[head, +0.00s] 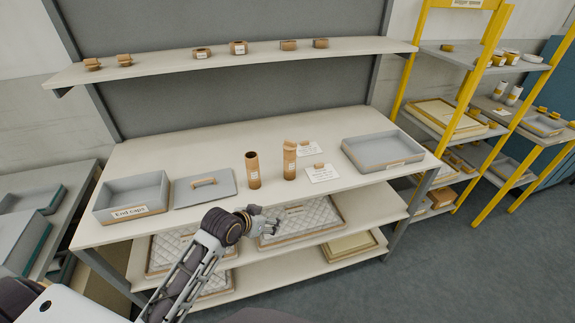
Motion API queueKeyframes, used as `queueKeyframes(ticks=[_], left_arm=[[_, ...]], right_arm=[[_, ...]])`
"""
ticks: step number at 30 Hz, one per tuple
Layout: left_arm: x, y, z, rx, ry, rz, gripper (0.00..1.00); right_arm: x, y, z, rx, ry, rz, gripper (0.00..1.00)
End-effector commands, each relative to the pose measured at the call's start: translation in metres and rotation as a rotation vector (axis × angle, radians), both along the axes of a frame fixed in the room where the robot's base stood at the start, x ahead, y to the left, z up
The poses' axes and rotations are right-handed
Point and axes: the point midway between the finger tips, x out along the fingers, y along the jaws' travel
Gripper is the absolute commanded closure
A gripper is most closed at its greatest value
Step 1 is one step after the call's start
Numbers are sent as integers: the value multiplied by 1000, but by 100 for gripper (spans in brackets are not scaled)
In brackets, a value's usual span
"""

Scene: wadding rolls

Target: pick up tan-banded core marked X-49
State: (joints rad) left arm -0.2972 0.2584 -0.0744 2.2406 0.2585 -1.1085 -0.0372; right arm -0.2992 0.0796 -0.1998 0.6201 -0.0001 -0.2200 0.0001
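Two upright brown cores stand on the workbench (130,158). The left core (253,172) is a tube with an open dark top and a small pale label. The right core (290,163) is taller, with a lighter upper part and a small label. The markings are too small to read, so I cannot tell which is X-49. My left gripper (268,216) is in front of the bench's front edge, below and apart from both cores. Its fingers appear spread and empty. My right gripper is not in view.
A grey tray labelled End caps (132,212), a flat grey lid (205,188) and white cards (321,173) lie around the cores. Another grey tray (388,163) sits right. A shelf (230,58) with small brown pieces hangs above.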

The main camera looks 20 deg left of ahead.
Motion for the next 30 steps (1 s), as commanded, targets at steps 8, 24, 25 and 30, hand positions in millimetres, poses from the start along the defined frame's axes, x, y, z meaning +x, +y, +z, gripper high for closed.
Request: queueKeyframes(ticks=[8,24,25,30], left_arm=[[25,3,24,-23,-85,-12,34],[98,21,86,-95,-325,-21,34],[100,22,88,-98,-334,-20,34],[108,25,97,-107,-362,-20,34]], right_arm=[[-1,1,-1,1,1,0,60],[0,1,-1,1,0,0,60],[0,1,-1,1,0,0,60],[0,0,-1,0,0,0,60]])
